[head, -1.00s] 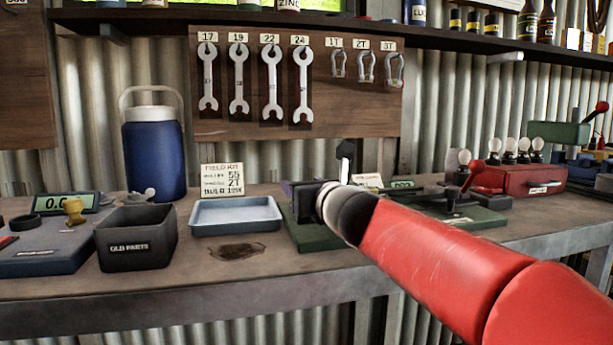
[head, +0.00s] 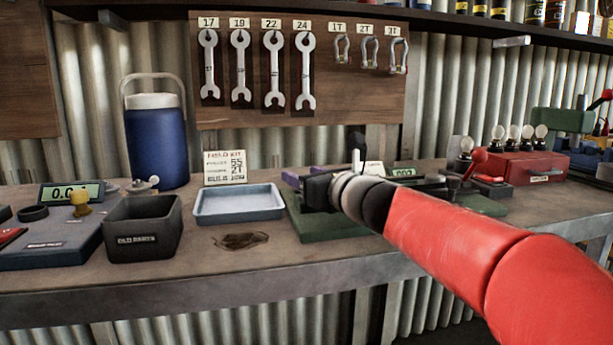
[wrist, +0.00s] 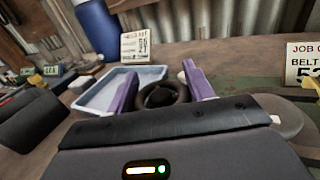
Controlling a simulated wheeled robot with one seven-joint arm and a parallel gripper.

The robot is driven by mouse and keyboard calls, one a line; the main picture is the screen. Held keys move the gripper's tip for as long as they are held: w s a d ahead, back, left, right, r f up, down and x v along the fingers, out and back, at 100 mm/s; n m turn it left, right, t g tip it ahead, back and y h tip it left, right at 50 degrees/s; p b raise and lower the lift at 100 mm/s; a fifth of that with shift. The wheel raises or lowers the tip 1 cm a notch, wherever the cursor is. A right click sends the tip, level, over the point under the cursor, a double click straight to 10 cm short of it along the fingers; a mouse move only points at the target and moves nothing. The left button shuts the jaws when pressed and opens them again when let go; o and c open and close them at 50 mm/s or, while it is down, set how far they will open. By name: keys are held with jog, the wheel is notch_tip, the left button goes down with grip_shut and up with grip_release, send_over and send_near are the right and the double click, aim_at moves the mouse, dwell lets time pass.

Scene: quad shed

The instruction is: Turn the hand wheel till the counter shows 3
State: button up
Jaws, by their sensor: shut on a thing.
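The dark round hand wheel (wrist: 163,95) shows in the wrist view between the two purple fingers of my gripper (wrist: 161,92). The fingers are shut on it, one at each side of its rim. In the head view my gripper (head: 291,182) is over the green base plate (head: 330,226), and my own arm and wrist hide the wheel. The counter (head: 403,173) is a small green display just right of my wrist, partly covered. Its digits are small; it seems to start with zeros, but I cannot read the last one surely.
Left of the green plate are a pale blue tray (head: 240,214), a dark old-parts bin (head: 143,239) and a blue jug (head: 157,148). A red box with bulbs (head: 540,167) stands to the right. A dark stain marks the bench before the tray.

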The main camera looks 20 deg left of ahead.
jog(key=o, duration=1)
jog(key=b, duration=0.1)
send_over(332, 218)
